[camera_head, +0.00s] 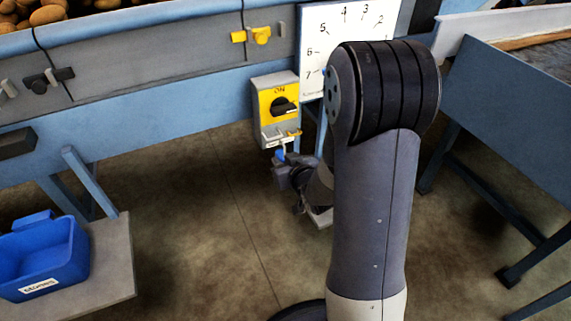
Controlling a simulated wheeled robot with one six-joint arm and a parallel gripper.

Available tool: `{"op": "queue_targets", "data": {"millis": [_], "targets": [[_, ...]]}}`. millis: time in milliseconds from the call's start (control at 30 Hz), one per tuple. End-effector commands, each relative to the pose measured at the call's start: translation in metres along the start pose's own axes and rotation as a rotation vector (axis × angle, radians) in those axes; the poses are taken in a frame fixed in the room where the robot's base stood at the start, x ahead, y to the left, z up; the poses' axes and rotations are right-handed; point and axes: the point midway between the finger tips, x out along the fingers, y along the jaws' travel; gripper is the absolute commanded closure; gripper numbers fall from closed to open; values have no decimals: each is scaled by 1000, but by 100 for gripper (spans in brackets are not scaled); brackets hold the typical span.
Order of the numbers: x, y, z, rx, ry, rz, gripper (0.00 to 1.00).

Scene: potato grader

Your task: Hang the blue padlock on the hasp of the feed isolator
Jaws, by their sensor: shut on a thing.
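The feed isolator (264,118) is a grey box with a yellow face, a black rotary knob (284,106) and the word ON above the knob. Its brass-coloured hasp (294,134) sticks out at the lower front. The small blue padlock (280,154) is just below the isolator, with a pale shackle at its top. My gripper (281,162) is shut on the padlock from below and right. The shackle is close under the hasp, but I cannot tell whether it passes through or touches it. My arm hides part of the gripper.
A blue bin (45,262) labelled STONES stands on a grey platform (118,262) at lower left. The blue grader frame (180,105) runs behind, with a numbered white dial board (318,22). A blue-grey trough (510,110) stands right. Floor (190,200) left of my gripper is clear.

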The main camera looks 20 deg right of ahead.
Motion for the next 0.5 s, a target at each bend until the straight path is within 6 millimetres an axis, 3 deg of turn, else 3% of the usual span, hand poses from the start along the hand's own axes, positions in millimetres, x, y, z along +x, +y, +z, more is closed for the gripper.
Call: {"op": "queue_targets", "data": {"millis": [500], "targets": [[39,0,-18,-1,1,-1,99]]}}
